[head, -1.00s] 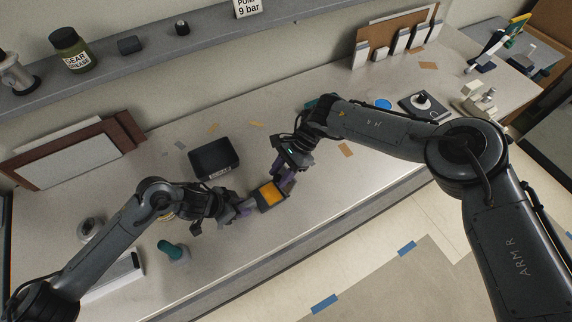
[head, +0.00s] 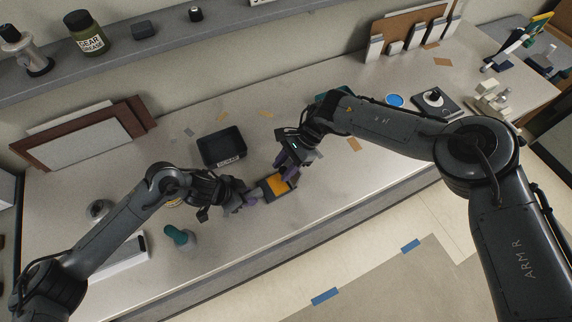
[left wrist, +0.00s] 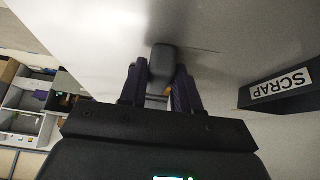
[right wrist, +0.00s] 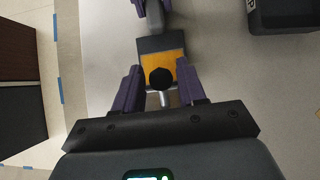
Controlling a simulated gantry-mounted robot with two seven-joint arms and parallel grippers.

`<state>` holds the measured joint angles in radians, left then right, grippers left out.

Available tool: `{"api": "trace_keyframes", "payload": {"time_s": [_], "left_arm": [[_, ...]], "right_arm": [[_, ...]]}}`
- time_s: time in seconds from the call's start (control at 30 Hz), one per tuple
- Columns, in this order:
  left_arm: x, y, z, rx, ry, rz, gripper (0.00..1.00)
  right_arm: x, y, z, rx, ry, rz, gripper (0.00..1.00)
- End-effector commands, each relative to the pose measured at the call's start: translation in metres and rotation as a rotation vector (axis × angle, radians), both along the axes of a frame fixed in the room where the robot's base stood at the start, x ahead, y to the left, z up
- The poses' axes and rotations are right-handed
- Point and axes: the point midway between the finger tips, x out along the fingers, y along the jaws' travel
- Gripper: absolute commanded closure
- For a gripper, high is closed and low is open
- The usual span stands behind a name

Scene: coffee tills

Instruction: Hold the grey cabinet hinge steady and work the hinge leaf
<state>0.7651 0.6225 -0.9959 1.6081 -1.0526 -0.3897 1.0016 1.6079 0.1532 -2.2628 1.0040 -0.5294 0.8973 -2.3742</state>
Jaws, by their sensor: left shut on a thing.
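The grey cabinet hinge (head: 277,186) has an orange face and is held near the table's front edge. In the right wrist view its orange face (right wrist: 178,57) carries a round black knob (right wrist: 160,78) on a silver stem. My left gripper (head: 252,198) is shut on the hinge's grey end; in the left wrist view that grey block (left wrist: 162,64) sits between the purple fingers. My right gripper (head: 288,172) is at the hinge's other side. In the right wrist view its fingers (right wrist: 159,88) are apart, one on each side of the knob, with gaps showing.
A black scrap bin (head: 221,147) stands just behind the hinge; it also shows in the left wrist view (left wrist: 283,92). A teal-topped object (head: 178,236) and a white box (head: 120,258) are at the front left. The table's front edge is close by.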

Motion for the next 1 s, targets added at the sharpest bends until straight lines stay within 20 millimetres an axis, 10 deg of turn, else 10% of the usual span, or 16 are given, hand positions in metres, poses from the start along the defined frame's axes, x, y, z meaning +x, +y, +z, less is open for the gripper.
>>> {"api": "trace_keyframes", "payload": {"time_s": [0.53,1.0], "left_arm": [[0.0,0.001,0.0,0.0,0.0,0.0,1.0],[0.0,0.001,0.0,0.0,-0.001,0.001,1.0]], "right_arm": [[0.004,-0.006,0.006,-0.003,-0.003,-0.005,0.41],[0.024,-0.047,0.069,-0.003,-0.004,-0.004,0.41]]}}
